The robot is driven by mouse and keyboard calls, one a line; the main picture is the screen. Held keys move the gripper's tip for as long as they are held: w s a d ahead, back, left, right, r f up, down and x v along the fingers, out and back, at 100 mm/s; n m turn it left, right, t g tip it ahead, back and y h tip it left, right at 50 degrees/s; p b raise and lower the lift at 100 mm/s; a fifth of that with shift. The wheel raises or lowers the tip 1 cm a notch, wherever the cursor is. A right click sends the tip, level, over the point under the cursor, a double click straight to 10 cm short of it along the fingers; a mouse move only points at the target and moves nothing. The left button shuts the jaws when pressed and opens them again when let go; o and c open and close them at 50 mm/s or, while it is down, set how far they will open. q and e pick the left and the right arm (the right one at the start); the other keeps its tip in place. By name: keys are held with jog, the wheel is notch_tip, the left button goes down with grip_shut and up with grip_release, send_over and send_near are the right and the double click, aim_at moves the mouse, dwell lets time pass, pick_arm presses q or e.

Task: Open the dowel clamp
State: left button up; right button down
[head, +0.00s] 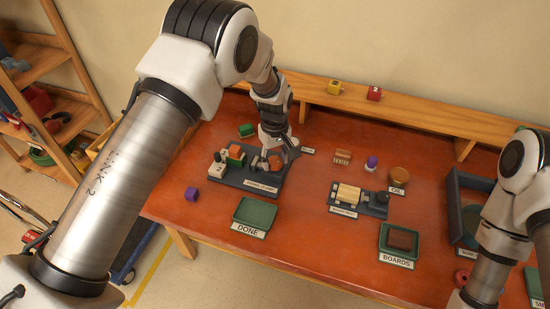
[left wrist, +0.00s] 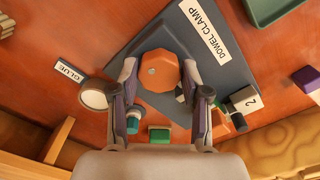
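The dowel clamp (head: 232,181) is a dark grey base with a name label, on the red-brown table left of centre. Its orange many-sided knob (left wrist: 160,70) also shows in the head view (head: 276,162), partly hidden by my gripper. My left gripper (left wrist: 159,76) is over the clamp, its fingers on either side of the knob, open with narrow gaps seen at both sides. A white block marked 2 (left wrist: 243,100) and an orange piece (left wrist: 220,126) are at the clamp's other end. My right gripper is out of view; only its arm shows at the right.
A green DONE tray (head: 255,213) and a purple cube (head: 191,194) are near the front edge. A GLUE label (left wrist: 68,72) and white round thing (left wrist: 93,96) are close to one finger. A second fixture (head: 372,209) and the BOARDS tray (head: 397,257) lie right.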

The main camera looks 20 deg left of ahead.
aim_at(274, 161)
pick_arm(q)
jog(key=shift+o, duration=1.1)
notch_tip(274, 161, up, 12)
jog(key=shift+w, duration=0.1)
